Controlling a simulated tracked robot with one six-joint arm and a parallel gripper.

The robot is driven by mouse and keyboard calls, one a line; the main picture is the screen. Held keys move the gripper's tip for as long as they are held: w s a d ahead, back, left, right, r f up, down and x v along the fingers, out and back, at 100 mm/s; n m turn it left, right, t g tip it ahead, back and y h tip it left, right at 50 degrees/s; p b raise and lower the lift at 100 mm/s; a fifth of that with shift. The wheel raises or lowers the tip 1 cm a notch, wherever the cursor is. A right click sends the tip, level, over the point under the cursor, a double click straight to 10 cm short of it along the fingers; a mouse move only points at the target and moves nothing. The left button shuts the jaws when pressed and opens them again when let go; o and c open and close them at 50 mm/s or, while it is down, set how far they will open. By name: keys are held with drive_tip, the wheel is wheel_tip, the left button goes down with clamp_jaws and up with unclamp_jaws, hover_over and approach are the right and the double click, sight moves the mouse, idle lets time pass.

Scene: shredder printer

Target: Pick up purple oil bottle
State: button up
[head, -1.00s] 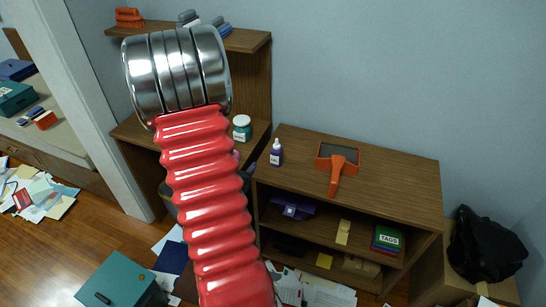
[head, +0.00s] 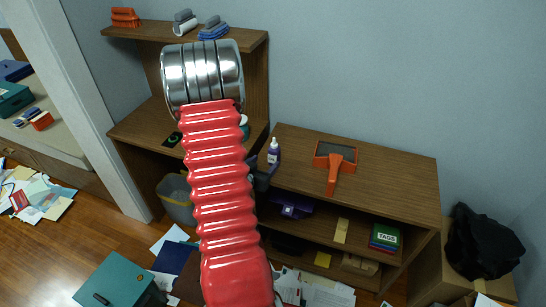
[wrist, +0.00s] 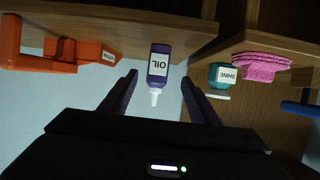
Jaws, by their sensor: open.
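The purple oil bottle (head: 273,152) stands upright on the wooden cabinet top, near its left edge. It has a white nozzle and a white label. In the wrist view the picture is upside down, and the bottle (wrist: 159,66) shows its "OIL" label beyond and between the two dark fingers. My gripper (wrist: 159,94) is open with nothing held. In the head view my gripper (head: 262,172) is partly hidden behind my red arm, just left of and near the bottle. I cannot tell whether a finger touches it.
An orange tool (head: 334,165) lies on the cabinet top (head: 395,185) to the right of the bottle. A teal "SHINE" jar (wrist: 222,74) and a pink cloth (wrist: 262,66) sit on the neighbouring desk. A wall rises behind.

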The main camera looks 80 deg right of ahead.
sight(272, 156)
drive_tip(key=shift+x, duration=2.3)
drive_tip(key=shift+x, duration=2.65)
drive_tip(key=shift+s+r, duration=0.1)
drive_tip(key=shift+c, duration=0.5)
drive_tip(key=c, duration=1.3)
drive_tip(key=shift+r, duration=0.1)
drive_tip(key=shift+r, duration=4.9)
